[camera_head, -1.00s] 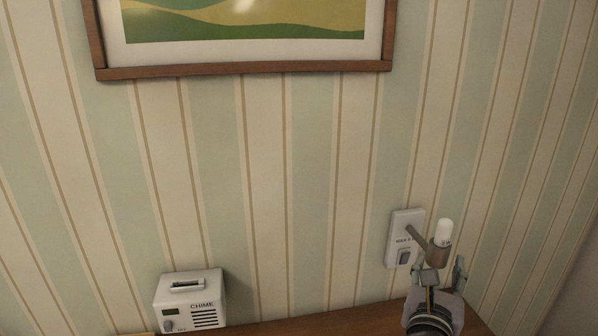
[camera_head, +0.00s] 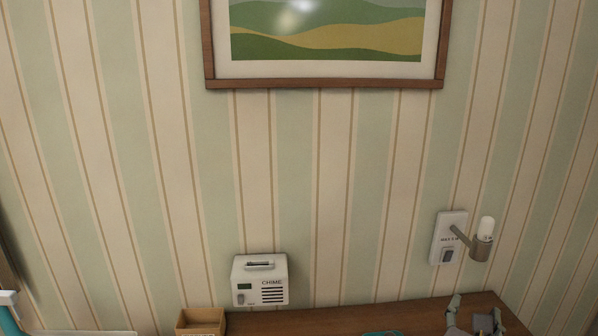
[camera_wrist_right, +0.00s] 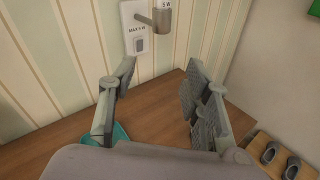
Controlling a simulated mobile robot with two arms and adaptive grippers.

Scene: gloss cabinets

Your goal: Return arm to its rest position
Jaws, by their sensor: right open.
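My right gripper (camera_head: 474,318) shows at the bottom right of the head view, over the wooden top and below the wall lamp. In the right wrist view my right gripper (camera_wrist_right: 152,98) has its two fingers spread wide with nothing between them. The wall plate (camera_head: 449,238) with a switch and a small lamp (camera_head: 483,240) is on the striped wall, beyond the fingers. The plate (camera_wrist_right: 137,30) also shows at the top of the wrist view. The gripper is apart from it. My left gripper is not in view.
A white chime box (camera_head: 260,281) stands against the wall, with a small wooden box (camera_head: 200,322) to its left. A teal item (camera_head: 382,333) is at the bottom edge. The wooden top (camera_wrist_right: 160,90) is bare between the fingers. A framed picture (camera_head: 325,85) hangs above.

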